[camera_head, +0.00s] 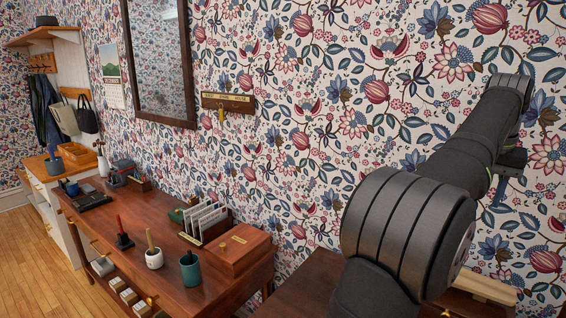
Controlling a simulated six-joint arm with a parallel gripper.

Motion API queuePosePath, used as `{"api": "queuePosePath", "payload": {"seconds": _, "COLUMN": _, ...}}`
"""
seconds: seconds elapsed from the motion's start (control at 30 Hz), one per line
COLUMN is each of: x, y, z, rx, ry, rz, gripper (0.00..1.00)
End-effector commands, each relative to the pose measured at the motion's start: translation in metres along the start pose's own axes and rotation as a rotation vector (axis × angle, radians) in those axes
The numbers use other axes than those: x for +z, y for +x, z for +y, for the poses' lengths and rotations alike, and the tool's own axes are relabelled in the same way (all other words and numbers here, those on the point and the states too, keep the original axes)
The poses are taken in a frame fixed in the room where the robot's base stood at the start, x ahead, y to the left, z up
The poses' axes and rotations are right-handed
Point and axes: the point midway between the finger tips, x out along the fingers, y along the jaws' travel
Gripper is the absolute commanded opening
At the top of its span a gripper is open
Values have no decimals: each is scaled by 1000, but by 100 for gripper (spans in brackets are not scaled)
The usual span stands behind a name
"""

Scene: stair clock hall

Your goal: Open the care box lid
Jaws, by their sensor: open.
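A reddish-brown wooden box (238,250) with a small brass plate on its top stands at the right end of the long wooden desk (185,278); I take it for the care box. Its lid looks closed. No lettering on it can be read. My arm rises at the right of the view, well to the right of the box and apart from it.
Beside the box are a letter rack (207,222), a teal cup (190,268), a white pot (154,258) and a red candle-like item (123,236). A mirror (160,60) and key rack (228,103) hang behind. Open wooden floor (35,262) lies left.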

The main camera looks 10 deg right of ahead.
Motion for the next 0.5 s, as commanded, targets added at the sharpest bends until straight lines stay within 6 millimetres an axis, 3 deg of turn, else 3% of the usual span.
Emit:
{"api": "queuePosePath", "payload": {"seconds": 0.4, "x": 1, "y": 85, "z": 0, "rx": -1, "ry": 0, "rz": -4, "gripper": 41}}
{"api": "queuePosePath", "payload": {"seconds": 0.5, "x": 6, "y": 96, "z": 0, "rx": 0, "ry": 0, "rz": 0, "gripper": 41}}
